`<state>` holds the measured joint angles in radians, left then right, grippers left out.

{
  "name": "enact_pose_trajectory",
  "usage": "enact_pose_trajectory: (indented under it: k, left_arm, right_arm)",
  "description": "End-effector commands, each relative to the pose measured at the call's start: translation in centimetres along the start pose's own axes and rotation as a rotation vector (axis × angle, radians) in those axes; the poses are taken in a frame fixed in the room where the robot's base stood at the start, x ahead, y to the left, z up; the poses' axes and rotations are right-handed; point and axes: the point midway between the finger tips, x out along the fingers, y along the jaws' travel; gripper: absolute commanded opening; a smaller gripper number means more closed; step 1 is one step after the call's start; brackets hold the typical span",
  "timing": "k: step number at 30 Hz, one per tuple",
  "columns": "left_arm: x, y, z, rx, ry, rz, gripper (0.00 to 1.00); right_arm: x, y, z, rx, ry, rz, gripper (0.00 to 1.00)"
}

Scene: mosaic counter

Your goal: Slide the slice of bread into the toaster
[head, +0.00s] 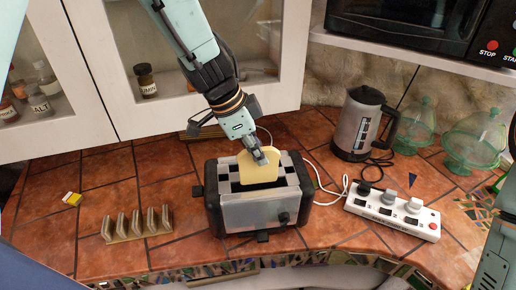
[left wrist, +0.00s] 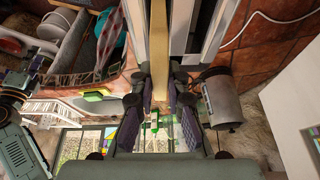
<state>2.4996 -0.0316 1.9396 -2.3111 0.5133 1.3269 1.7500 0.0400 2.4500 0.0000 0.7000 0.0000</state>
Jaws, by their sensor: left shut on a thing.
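The pale slice of bread (head: 257,174) stands upright over the toaster's slots in the head view. Its lower edge is at the dark slot opening, and I cannot tell how far inside it is. The silver and black toaster (head: 256,210) stands on the tiled counter. My left gripper (head: 262,157) is shut on the bread's top edge from above. In the left wrist view the bread (left wrist: 160,45) shows edge-on between the fingers, with the toaster (left wrist: 198,35) around it. My right gripper is not in view; only part of my right arm shows at the right edge.
A kettle (head: 362,125), green glass domes (head: 472,140) and a white switch strip (head: 392,212) with a cable are to the right. White cabinets (head: 110,60) stand close behind.

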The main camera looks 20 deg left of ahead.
Motion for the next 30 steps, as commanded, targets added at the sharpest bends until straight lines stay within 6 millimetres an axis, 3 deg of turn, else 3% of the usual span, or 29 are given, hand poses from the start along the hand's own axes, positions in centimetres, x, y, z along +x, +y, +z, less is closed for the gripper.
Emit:
enact_pose_trajectory:
  k: [30]
  left_arm:
    - [2.5, 0.0, 1.0, 0.001, 0.000, 0.000, 0.02]
  right_arm:
    - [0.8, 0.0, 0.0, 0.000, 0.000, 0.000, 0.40]
